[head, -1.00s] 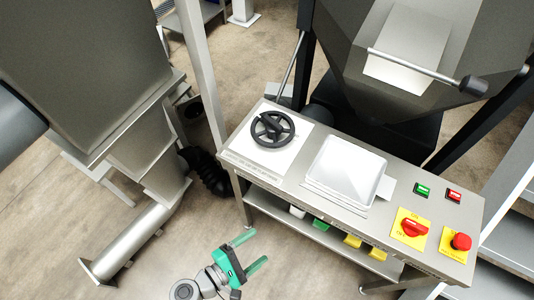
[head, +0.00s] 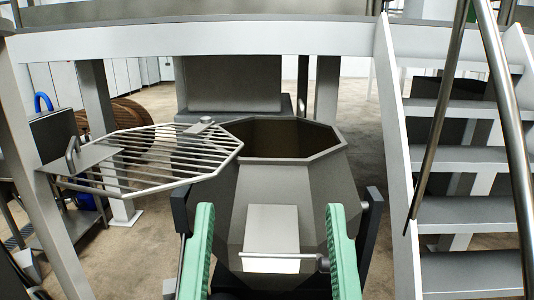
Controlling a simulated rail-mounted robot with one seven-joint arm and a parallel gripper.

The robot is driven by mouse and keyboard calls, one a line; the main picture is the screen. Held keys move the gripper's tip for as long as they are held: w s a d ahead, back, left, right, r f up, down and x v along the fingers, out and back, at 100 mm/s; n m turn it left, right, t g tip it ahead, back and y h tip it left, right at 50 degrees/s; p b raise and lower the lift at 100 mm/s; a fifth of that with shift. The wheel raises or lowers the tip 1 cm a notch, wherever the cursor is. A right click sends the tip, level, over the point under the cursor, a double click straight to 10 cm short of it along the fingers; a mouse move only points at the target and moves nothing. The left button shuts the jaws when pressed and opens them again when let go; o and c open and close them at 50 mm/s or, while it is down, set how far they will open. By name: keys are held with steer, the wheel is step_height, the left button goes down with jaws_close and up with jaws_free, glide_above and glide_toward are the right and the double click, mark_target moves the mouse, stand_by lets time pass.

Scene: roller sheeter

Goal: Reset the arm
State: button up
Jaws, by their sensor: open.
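My gripper (head: 269,212) is in the lower middle of the head view, close to the camera. Its two green fingers point up and stand wide apart, with nothing held between them. Behind the gap is an octagonal grey metal hopper (head: 275,185) with an open top. The fingers overlap its lower sides in the picture; I cannot tell how far off it is. The rest of my arm is out of view.
A barred metal grate (head: 150,160) reaches out left of the hopper's rim. A pale plate (head: 272,228) and a handle bar (head: 280,257) are on its front. Metal stairs (head: 455,213) with a rail stand at the right. A platform beam (head: 200,42) crosses above.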

step_height(320, 180, up, 32)
steer(key=p, duration=2.8)
steer(key=shift+w+a+r, duration=0.15)
steer(key=shift+a+r, duration=0.05)
steer(key=shift+a, duration=0.1)
